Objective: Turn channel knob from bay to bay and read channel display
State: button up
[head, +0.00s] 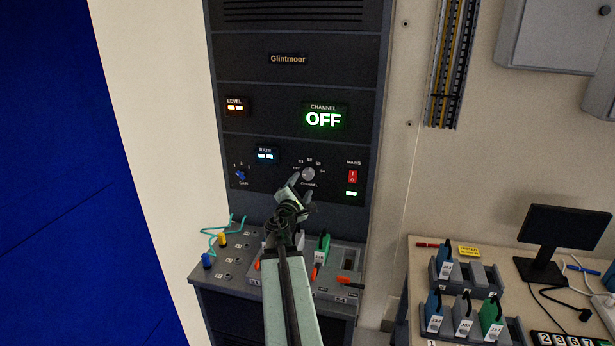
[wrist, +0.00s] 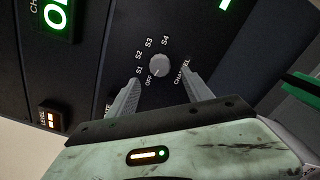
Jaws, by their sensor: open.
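The channel knob (head: 308,173) is a small grey round knob on the lower panel of the dark rack, with marks OFF, S1, S2, S3 and S4 around it. In the wrist view the knob (wrist: 159,65) sits between and a little beyond my fingertips, with its pointer near OFF. My gripper (head: 301,188) is in front of the panel just below the knob, and its open fingers (wrist: 161,82) stand apart on either side of it, with gaps showing. The channel display (head: 323,119) reads OFF in green; part of it shows in the wrist view (wrist: 56,16).
Below is a grey ledge (head: 209,276) with plugs, cables and coloured modules. A table (head: 421,265) at right holds module racks and a monitor (head: 563,228).

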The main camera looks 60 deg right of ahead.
aim_at(307, 176)
jog(key=x, duration=0.7)
jog(key=shift+w+d+f, duration=0.1)
jog(key=shift+d, duration=0.25)
jog(key=shift+a, duration=0.1)
jog(key=shift+c, duration=0.3)
